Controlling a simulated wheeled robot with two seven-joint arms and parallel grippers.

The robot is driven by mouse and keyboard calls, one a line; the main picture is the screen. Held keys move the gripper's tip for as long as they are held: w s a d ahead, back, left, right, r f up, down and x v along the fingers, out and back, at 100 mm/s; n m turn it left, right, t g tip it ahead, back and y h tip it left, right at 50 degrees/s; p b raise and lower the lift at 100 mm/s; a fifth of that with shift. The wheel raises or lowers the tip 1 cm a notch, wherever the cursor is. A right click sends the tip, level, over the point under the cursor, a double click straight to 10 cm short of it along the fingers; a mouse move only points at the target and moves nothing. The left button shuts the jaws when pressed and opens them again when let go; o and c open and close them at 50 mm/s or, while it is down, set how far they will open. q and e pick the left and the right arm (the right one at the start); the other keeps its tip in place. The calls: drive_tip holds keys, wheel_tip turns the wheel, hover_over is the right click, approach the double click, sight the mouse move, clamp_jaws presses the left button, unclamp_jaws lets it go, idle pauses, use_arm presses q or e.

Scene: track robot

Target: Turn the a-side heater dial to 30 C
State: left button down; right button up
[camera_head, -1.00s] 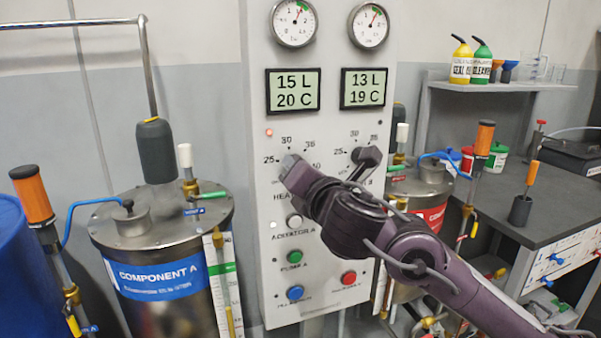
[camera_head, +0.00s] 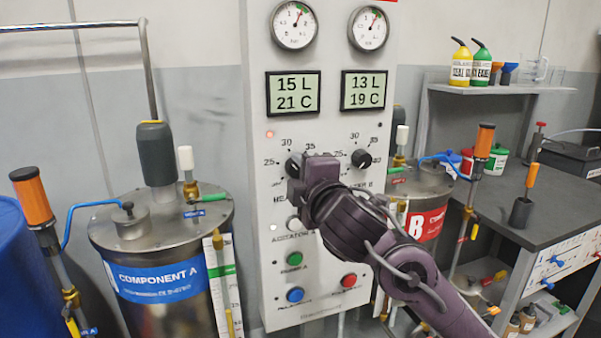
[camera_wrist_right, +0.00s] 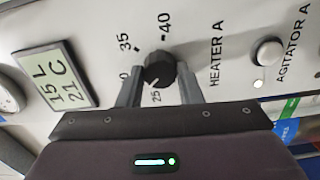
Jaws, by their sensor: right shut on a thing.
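The a-side heater dial (camera_head: 293,164) is a black round knob on the white panel, partly covered by my right gripper (camera_head: 299,174) in the head view. In the right wrist view, the dial (camera_wrist_right: 160,68) sits between the two grey fingers of my right gripper (camera_wrist_right: 160,84), which is shut on its sides. A white mark on the dial points down and left in that view, toward the gap between 25 and the partly hidden 30. The a-side display (camera_head: 293,93) reads 15 L and 21 C; it also shows in the wrist view (camera_wrist_right: 56,79). My left gripper is out of view.
The b-side heater dial (camera_head: 361,158) is just right of my gripper, under a display (camera_head: 364,90) reading 13 L and 19 C. Below are a white agitator button (camera_head: 294,224), a green button (camera_head: 294,259), a blue one (camera_head: 295,294) and a red one (camera_head: 348,281).

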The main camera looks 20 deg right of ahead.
drive_tip(key=shift+m, duration=1.9)
drive_tip(key=shift+f+m, duration=0.1)
drive_tip(key=shift+m, duration=0.4)
drive_tip(key=o, duration=1)
drive_tip(key=shift+c, duration=0.2)
